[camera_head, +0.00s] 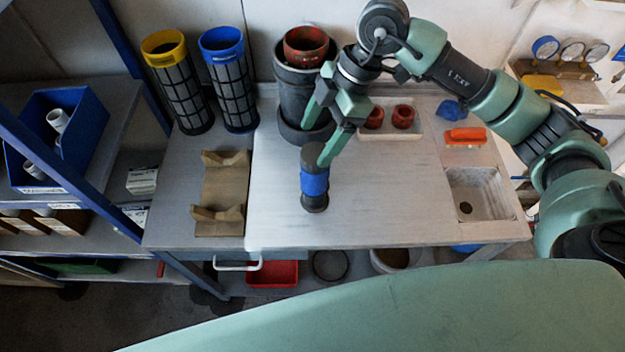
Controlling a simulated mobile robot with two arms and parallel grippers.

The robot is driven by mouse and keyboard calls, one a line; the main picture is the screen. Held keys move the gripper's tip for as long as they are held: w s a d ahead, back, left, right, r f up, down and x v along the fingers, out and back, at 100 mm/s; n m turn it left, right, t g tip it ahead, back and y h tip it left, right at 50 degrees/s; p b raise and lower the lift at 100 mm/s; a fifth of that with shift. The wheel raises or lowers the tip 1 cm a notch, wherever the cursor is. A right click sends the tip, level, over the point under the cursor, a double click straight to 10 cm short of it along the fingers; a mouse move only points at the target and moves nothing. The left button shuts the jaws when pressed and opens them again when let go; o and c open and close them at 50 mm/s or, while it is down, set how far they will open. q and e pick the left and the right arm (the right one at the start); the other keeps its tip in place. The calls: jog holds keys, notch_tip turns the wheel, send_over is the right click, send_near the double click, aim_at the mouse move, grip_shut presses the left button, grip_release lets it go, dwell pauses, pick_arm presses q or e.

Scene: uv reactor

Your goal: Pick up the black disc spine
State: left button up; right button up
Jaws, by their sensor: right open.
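A dark upright cylinder with a blue band (314,184), which looks like the black disc spine, stands on the pale bench top. My right gripper (314,146) is open, with its two green fingers pointing down and left. The nearer fingertip overlaps the right side of the cylinder's dark top in the picture; I cannot tell whether it touches. The farther fingertip shows against the large dark grey vessel (297,92) behind. Nothing shows held between the fingers. My left gripper is out of view.
A red-brown ring (306,47) sits on the vessel. Yellow-topped (181,97) and blue-topped (230,90) mesh cylinders stand at the back left. A brown cradle (222,195) lies left, a tray with red parts (388,132) behind, a sink (481,195) right. The front middle bench is clear.

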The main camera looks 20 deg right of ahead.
aim_at(316, 153)
jog(key=shift+d+f, duration=0.2)
jog(key=shift+f, duration=0.1)
jog(key=p+x, duration=0.1)
jog(key=x, duration=0.2)
jog(key=p+x, duration=0.1)
jog(key=x, duration=0.2)
jog(key=shift+s+d+f, duration=0.15)
jog(key=shift+s+f, duration=0.1)
jog(key=shift+f, duration=0.35)
jog(key=shift+r, duration=0.1)
grip_shut()
